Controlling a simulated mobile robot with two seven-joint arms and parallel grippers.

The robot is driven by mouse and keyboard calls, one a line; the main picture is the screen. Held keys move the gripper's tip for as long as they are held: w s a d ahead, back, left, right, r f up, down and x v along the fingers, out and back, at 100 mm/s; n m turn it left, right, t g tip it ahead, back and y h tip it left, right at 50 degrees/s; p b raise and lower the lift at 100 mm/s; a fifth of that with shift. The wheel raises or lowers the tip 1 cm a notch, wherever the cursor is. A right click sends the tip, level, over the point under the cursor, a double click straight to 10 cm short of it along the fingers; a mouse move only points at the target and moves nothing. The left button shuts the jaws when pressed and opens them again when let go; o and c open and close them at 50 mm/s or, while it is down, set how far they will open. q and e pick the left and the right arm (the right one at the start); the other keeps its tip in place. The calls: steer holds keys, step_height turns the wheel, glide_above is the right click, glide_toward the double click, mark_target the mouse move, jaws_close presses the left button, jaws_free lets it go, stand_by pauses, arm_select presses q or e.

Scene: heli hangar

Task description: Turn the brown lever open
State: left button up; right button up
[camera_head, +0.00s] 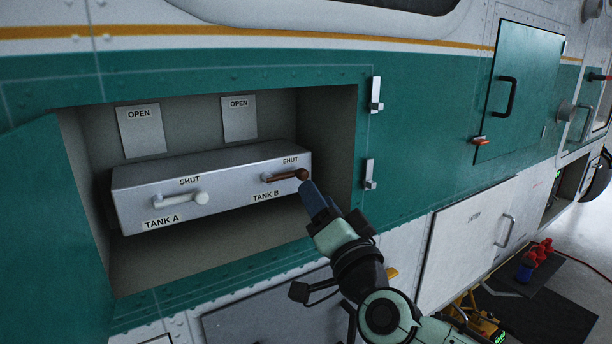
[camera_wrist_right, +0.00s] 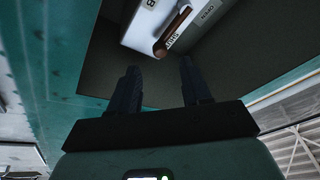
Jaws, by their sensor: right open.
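The brown lever (camera_head: 286,175) is on the front of a grey box (camera_head: 135,183) in a recess of the helicopter's side. It lies about level, its knob to the right, under a SHUT label and above TANK B. In the right wrist view the brown lever (camera_wrist_right: 172,32) shows beyond the fingertips. My right gripper (camera_head: 308,188) is at the lever's knob end in the head view; its open fingers (camera_wrist_right: 160,72) have the lever ahead of them, with no clear contact. A white lever (camera_head: 180,199), marked TANK A, is to the left. My left gripper is not in view.
OPEN plates (camera_head: 141,130) are on the recess's back wall above the box. Hinges (camera_head: 370,174) stick out at the recess's right edge. A green door with a black handle (camera_head: 502,97) is further right. Red items (camera_head: 537,252) lie on the floor at right.

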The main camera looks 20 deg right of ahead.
mark_target(304, 178)
steer(key=p+x, duration=0.1)
steer(key=x, duration=0.5)
steer(key=shift+w, duration=0.1)
jaws_close()
steer(key=shift+f, duration=0.1)
